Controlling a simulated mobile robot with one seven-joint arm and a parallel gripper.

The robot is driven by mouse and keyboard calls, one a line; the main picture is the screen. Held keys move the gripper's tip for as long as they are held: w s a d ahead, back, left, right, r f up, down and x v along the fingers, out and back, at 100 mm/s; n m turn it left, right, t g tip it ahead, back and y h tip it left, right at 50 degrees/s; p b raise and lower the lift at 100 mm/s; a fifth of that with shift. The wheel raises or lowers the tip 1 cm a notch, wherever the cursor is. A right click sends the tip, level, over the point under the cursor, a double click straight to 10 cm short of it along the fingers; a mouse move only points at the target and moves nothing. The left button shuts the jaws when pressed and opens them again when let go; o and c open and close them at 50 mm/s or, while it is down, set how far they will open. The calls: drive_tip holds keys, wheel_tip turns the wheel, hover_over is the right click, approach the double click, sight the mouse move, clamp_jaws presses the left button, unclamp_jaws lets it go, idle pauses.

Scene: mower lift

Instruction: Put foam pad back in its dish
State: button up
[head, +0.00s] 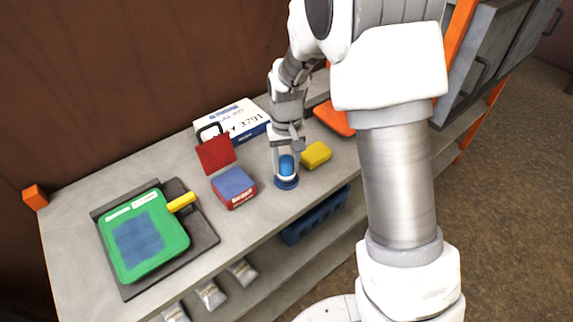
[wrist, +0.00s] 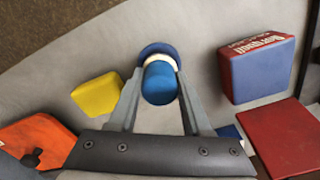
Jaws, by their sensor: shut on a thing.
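My gripper (head: 287,164) points down over the bench, its two fingers shut on a blue round grip (head: 286,165). In the wrist view the gripper (wrist: 158,100) has a finger on each side of this blue grip (wrist: 160,84). A pale round layer (wrist: 156,59), seemingly the foam pad, shows at the grip's far end. Just below it is a wider blue round dish (head: 287,183), also seen in the wrist view (wrist: 157,47). The pad looks over or in the dish; I cannot tell whether it touches the bottom.
A yellow block (head: 316,154) lies close right of the dish. A red-and-blue box (head: 234,187) and a red panel (head: 215,154) stand left. A white-and-blue carton (head: 232,122) is behind. An orange object (head: 333,119) lies back right. A green device (head: 143,233) sits far left.

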drive_tip(key=shift+f, duration=0.65)
drive_tip(key=shift+f, duration=0.25)
drive_tip(key=o, duration=1.2)
drive_tip(key=shift+r, duration=0.1)
drive_tip(key=shift+r, duration=0.1)
